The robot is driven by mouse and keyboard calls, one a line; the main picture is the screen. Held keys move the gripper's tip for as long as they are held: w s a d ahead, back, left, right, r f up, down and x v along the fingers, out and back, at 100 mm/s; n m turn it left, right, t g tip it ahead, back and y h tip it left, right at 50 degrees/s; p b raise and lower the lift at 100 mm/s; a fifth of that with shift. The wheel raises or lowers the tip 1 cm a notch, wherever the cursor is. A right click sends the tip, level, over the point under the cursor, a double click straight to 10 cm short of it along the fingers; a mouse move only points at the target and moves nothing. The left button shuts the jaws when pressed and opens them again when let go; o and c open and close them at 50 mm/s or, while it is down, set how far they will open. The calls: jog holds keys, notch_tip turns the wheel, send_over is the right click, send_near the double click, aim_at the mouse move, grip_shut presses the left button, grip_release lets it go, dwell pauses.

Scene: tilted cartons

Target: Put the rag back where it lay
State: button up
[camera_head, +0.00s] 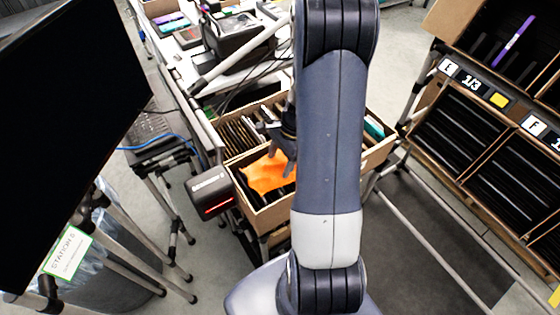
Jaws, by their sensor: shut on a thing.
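An orange rag (264,174) shows in the head view, spread at the front left of an open carton (270,217) that holds a row of dark upright items. My gripper (284,155) is just above and behind the rag's right part, pointing down, and is shut on the rag. My arm covers the right side of the gripper and the middle of the carton. I cannot tell whether the rag's lower side touches the dark items.
A black scanner with a red light (211,191) stands left of the carton. A dark monitor (70,90) fills the left. Tilted cartons (470,125) stand on a rack at the right. A bin (105,270) stands at lower left. A crowded table (215,70) lies behind.

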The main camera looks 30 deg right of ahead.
jog(key=shift+f, duration=0.65)
jog(key=shift+f, duration=0.2)
jog(key=o, duration=0.9)
jog(key=shift+r, duration=0.1)
jog(key=b+v, duration=0.1)
jog(key=v, duration=1.1)
jog(key=shift+r, duration=0.15)
